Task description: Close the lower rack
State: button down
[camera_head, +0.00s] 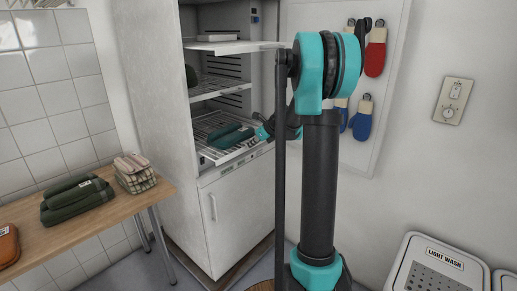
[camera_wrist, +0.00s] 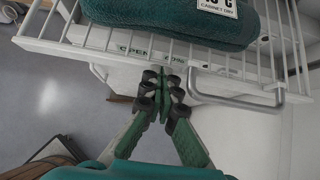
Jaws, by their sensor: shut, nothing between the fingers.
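The lower rack (camera_head: 207,122) is a white wire shelf in the tall white cabinet, and its front end sticks out past the cabinet front. A folded dark teal cloth bundle (camera_head: 231,136) lies on it. In the wrist view, the rack's wires (camera_wrist: 75,36) and the bundle (camera_wrist: 182,22) with a white label fill the top. My gripper (camera_head: 262,132) is at the rack's front right, partly hidden by my arm in the head view. In the wrist view my gripper (camera_wrist: 163,86) is shut and empty, close to the rack's front edge; contact is unclear.
Above are a middle rack (camera_head: 219,86) and a top shelf (camera_head: 232,46) that juts out. The cabinet's lower door (camera_head: 240,205) is shut. A wooden table (camera_head: 90,222) with folded cloths stands at left. A light wash bin (camera_head: 432,265) is at lower right.

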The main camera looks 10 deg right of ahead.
jog(key=w+a, duration=0.4)
jog(key=w, duration=0.1)
jog(key=w+a, duration=0.4)
jog(key=w, duration=0.2)
jog(key=w+a, duration=0.4)
jog(key=w, duration=0.1)
jog(key=shift+w, duration=0.15)
jog(key=shift+d, duration=0.1)
